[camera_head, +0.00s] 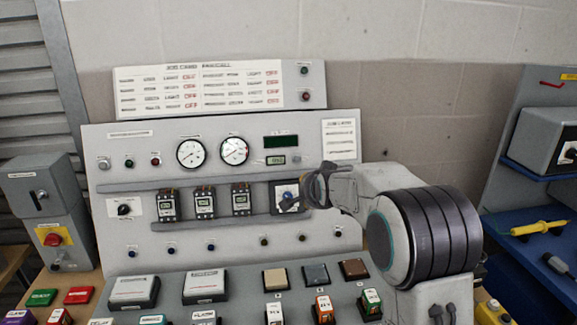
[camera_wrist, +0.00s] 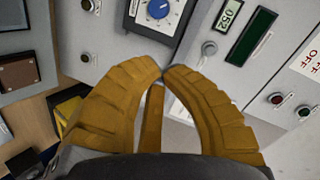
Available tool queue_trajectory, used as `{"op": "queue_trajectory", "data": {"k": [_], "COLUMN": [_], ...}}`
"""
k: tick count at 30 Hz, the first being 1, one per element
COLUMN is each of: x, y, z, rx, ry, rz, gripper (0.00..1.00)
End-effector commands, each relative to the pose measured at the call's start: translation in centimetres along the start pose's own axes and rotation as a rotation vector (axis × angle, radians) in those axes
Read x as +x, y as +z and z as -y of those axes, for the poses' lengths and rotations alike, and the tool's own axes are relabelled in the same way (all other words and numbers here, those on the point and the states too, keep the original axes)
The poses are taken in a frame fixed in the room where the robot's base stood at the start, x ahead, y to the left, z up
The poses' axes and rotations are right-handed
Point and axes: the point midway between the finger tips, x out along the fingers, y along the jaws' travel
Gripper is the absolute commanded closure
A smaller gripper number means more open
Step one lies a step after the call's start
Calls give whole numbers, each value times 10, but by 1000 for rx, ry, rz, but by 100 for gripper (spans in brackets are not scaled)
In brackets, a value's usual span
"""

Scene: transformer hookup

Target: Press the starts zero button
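I cannot read any label as starts zero. A round grey button (camera_wrist: 208,48) sits beside a small lit display (camera_wrist: 230,18) in the wrist view. In the head view, the small display (camera_head: 275,160) is on the upright panel, left of my gripper. My gripper (camera_head: 318,185) is in front of the panel's right side, near the blue knob (camera_head: 287,203). In the wrist view, the fingers of my gripper (camera_wrist: 163,72) meet at their tips with nothing held, below the blue knob (camera_wrist: 158,8). The fingertips look apart from the button.
Two gauges (camera_head: 190,153) and several breakers (camera_head: 204,203) are on the panel. Grey boxes (camera_head: 133,291) and coloured buttons (camera_head: 275,279) stand on the sloped desk below. A blue bench (camera_head: 535,287) is at the right. A switch box (camera_head: 45,200) is at the left.

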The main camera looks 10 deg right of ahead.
Motion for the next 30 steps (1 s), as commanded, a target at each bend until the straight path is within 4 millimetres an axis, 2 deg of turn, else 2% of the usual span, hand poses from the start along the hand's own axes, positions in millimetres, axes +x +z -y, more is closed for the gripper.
{"op": "queue_trajectory", "data": {"k": [1,6,12,18,30], "x": [-1,-4,-6,-7,-7], "y": [-7,-22,-29,-30,-30], "z": [11,32,44,46,45], "rx": [67,289,469,559,581], "ry": [-40,-144,-209,-219,-218], "rz": [-24,-67,-75,-68,-65], "gripper": [100,100,100,100,100]}}
